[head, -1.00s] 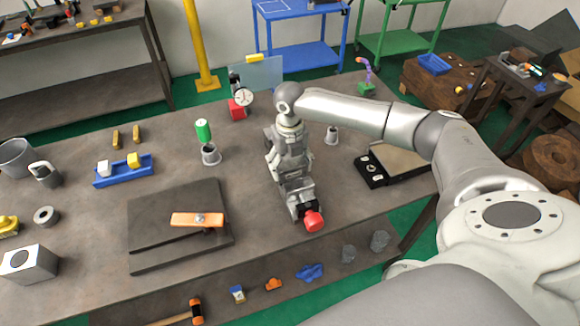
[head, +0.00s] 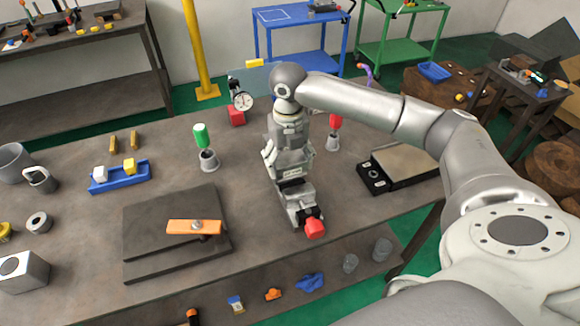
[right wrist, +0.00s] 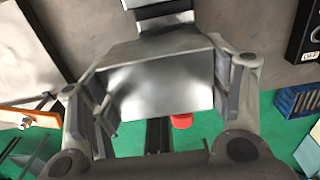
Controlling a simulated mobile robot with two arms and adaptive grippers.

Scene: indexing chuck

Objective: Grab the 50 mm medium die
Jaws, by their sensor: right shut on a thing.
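My right gripper (head: 286,160) hangs fingers-down over the middle of the workbench, its arm coming in from the right. In the right wrist view a shiny grey steel block (right wrist: 160,85) sits between the two fingers, and the gripper is shut on it. No size mark shows on it, so I cannot read whether it is the 50 mm medium die. Right below the gripper in the head view stands a grey vise-like fixture with a red knob (head: 315,228); the gripper hides part of it. My left gripper is not in view.
A dark plate with an orange bar (head: 194,227) lies left of the gripper. A green-handled tool (head: 201,136) and a red-handled tool (head: 335,121) stand in cups. A dial gauge (head: 242,101) stands behind. A blue tray (head: 119,179) and a steel cube (head: 22,272) are at left.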

